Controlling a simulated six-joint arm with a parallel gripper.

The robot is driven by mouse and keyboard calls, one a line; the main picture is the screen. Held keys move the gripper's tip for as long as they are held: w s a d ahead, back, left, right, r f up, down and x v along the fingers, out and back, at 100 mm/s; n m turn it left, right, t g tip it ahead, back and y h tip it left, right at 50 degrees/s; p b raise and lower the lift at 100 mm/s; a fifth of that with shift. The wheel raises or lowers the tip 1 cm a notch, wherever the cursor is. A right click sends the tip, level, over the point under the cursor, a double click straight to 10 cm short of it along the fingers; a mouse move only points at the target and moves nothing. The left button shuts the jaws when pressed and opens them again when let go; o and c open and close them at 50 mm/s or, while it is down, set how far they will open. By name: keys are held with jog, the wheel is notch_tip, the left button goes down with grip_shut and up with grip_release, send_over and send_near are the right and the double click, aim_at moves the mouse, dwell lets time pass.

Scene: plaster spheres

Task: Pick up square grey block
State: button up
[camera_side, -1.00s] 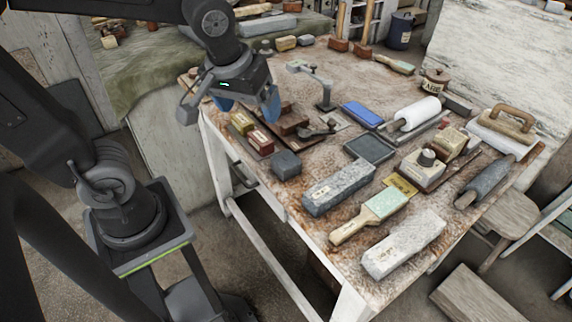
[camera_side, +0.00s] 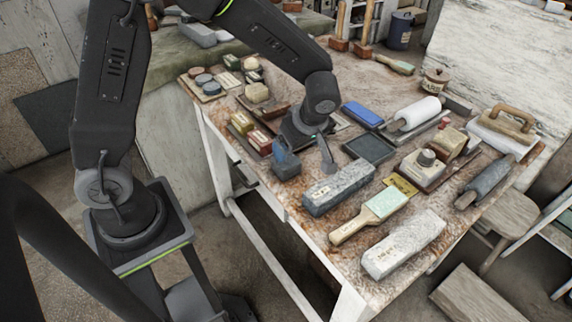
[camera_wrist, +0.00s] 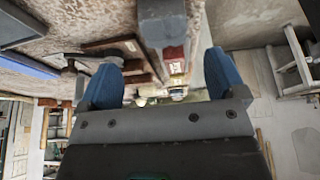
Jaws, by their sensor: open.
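The square grey block (camera_wrist: 163,24) shows at the top centre of the wrist view, between the lines of my two fingers. I cannot tell whether a finger touches the block.
A long grey stone (camera_side: 338,188) lies just right of my gripper. Red and yellow boxes (camera_side: 250,130) sit close on its left. A dark square tray (camera_side: 370,148) and a blue block (camera_side: 362,113) lie behind. A green-faced paddle (camera_side: 380,207) lies in front.

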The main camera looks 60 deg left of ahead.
aim_at(287, 160)
jog(key=x, duration=0.9)
jog(key=shift+s, duration=0.3)
jog(key=c, duration=1.2)
jog(key=r, duration=0.4)
jog(key=shift+s+a+r, duration=0.1)
jog(key=shift+a+r, duration=0.2)
jog(key=s+a+r, duration=0.5)
jog(key=a+r, duration=0.1)
jog(key=a, duration=0.3)
jog(key=w+a, duration=0.2)
jog(key=w, duration=0.3)
jog(key=w+a, duration=0.2)
jog(key=w, duration=0.3)
jog(key=w+a, duration=0.2)
jog(key=w, duration=0.4)
jog(key=shift+r, duration=0.25)
